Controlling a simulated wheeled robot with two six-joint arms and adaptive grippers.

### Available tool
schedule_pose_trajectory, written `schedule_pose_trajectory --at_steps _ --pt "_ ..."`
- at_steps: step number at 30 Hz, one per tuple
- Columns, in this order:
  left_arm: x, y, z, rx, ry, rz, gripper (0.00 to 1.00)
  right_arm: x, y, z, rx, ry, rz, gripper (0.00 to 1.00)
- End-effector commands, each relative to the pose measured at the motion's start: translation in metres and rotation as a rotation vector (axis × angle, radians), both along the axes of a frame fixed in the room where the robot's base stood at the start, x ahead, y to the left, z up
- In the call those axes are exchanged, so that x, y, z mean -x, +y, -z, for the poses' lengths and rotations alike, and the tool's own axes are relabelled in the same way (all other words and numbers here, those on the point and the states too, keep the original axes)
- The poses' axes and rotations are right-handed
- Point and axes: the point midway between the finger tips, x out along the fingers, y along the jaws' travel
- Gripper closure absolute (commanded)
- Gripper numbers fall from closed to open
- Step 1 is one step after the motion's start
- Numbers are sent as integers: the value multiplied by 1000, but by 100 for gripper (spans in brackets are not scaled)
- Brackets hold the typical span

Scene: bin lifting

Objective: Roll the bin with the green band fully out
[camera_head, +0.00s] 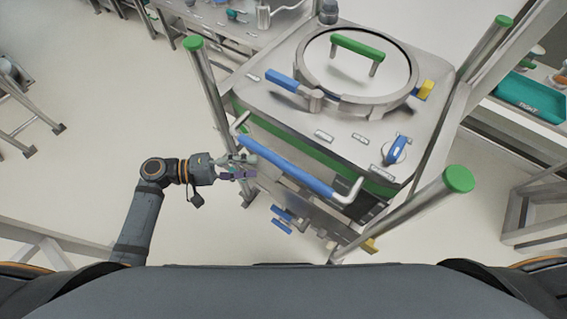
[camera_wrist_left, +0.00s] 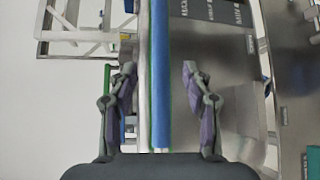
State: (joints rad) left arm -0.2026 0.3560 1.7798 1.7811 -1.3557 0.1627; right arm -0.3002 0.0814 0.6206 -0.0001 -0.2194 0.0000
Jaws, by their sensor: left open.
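The bin (camera_head: 282,122) is a steel box with a green band (camera_head: 300,147) around its upper side and a round lid (camera_head: 345,75) with a green handle on top. It stands between metal posts with green caps. A blue bar handle (camera_head: 285,165) runs along its near side. My left gripper (camera_head: 240,167) is open at the left part of this handle. In the left wrist view, the blue handle (camera_wrist_left: 161,75) passes between the spread fingers of my left gripper (camera_wrist_left: 159,68); whether they touch it is unclear. My right gripper is out of view.
Green-capped posts (camera_head: 205,75) and (camera_head: 430,200) flank the bin. A blue knob (camera_head: 396,150) and a blue lever (camera_head: 282,80) sit on its top. A teal tray (camera_head: 530,95) lies on a bench at right. Clear floor (camera_head: 110,110) lies to the left.

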Motion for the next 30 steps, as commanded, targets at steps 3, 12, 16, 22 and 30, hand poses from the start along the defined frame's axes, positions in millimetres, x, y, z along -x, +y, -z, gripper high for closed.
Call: schedule_pose_trajectory --at_steps 3,12,16,22,30 --pt "-3 -17 -1 7 0 -4 50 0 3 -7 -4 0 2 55" --pt "-12 -78 6 5 1 -3 50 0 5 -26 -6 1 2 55" --pt "-14 -93 12 1 1 -3 50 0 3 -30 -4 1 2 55" --pt "-15 -100 15 -2 1 -3 50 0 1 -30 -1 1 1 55" --pt "-15 -99 15 -2 1 -4 65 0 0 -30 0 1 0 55"
